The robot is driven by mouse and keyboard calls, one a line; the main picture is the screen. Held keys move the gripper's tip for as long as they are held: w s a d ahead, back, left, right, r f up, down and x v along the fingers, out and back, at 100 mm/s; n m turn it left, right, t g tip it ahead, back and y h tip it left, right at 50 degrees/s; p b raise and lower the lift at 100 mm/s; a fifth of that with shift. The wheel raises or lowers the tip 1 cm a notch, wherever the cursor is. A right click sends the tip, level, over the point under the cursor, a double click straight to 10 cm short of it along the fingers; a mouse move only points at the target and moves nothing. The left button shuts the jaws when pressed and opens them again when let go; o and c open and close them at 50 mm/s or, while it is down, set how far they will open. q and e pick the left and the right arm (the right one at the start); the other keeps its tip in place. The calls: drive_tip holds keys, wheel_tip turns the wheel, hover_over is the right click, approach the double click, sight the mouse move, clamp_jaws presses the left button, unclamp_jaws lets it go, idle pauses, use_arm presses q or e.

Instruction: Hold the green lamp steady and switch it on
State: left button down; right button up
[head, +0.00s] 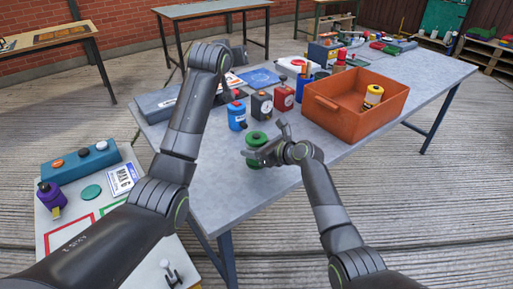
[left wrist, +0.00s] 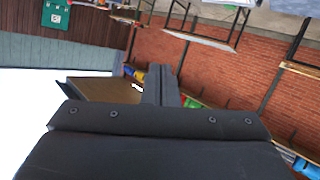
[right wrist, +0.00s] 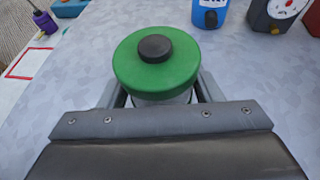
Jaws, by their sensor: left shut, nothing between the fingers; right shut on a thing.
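The green lamp (head: 256,138) stands upright on the grey table, near its front edge. In the right wrist view the lamp (right wrist: 157,70) shows a round green top with a black button (right wrist: 155,48) in its middle and a paler body below. My right gripper (head: 266,145) is shut on the lamp's body, one finger on each side. My left gripper (left wrist: 163,85) is shut and empty, raised away from the lamp, with nothing at the button. In the head view its fingers are not clearly seen. Whether the lamp is lit cannot be told.
Blue (head: 237,115), black (head: 262,104) and red (head: 284,98) canisters stand just behind the lamp. An orange crate (head: 335,114) holding a yellow can is to the right. A white side table (head: 60,215) is at left. The table front right of the lamp is clear.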

sight(254, 137)
use_arm(q)
drive_tip(key=s+d+f+g+h, duration=0.4)
drive_tip(key=s+d+f+g, duration=0.2)
drive_tip(key=s+f+g, duration=0.15)
drive_tip(key=shift+s+a+f, duration=0.1)
drive_tip(key=shift+s+f, duration=0.1)
drive_tip(key=shift+f, duration=2.1)
drive_tip(key=shift+s+f, duration=0.2)
drive_tip(key=shift+f, duration=2.1)
drive_tip(key=shift+f, duration=0.45)
drive_tip(key=shift+r, duration=0.5)
drive_tip(key=shift+r, duration=3)
